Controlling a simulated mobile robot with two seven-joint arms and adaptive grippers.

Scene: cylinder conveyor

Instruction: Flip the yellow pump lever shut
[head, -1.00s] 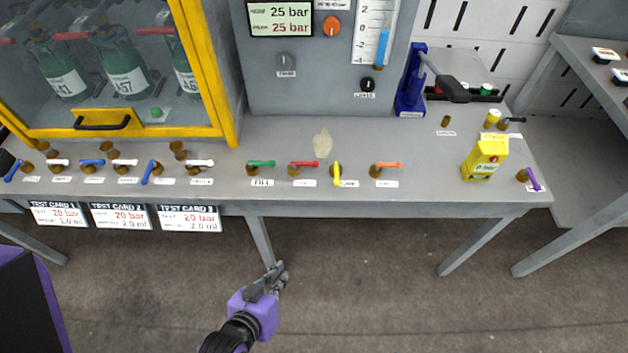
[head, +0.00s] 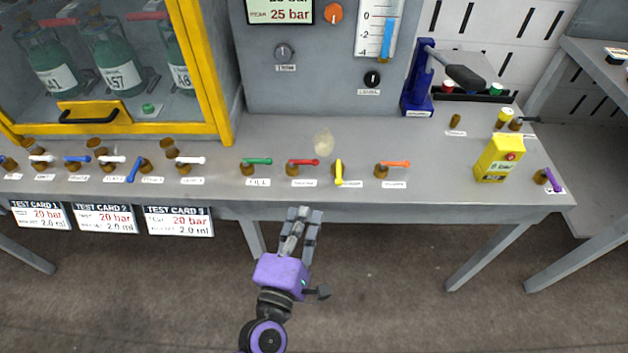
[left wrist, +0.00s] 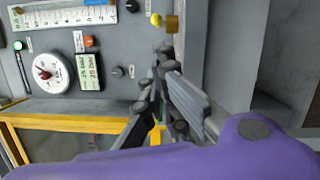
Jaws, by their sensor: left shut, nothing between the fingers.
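The yellow lever (head: 338,173) stands in the row of valves along the table's front edge, between a red lever (head: 302,162) and an orange lever (head: 396,164). It points toward the front edge, with a small label at its right. My left gripper (head: 303,212) is in front of the table, below and slightly left of the yellow lever and apart from it in the picture. Its fingers are together with nothing between them. In the left wrist view the gripper (left wrist: 165,85) fills the middle. My right gripper is not in view.
A green lever (head: 257,161) is left of the red one. A yellow box (head: 498,160) and a purple lever (head: 552,179) are at the right. A yellow-framed cabinet (head: 215,80) stands at the back left. The table top (head: 430,150) is mostly clear behind the levers.

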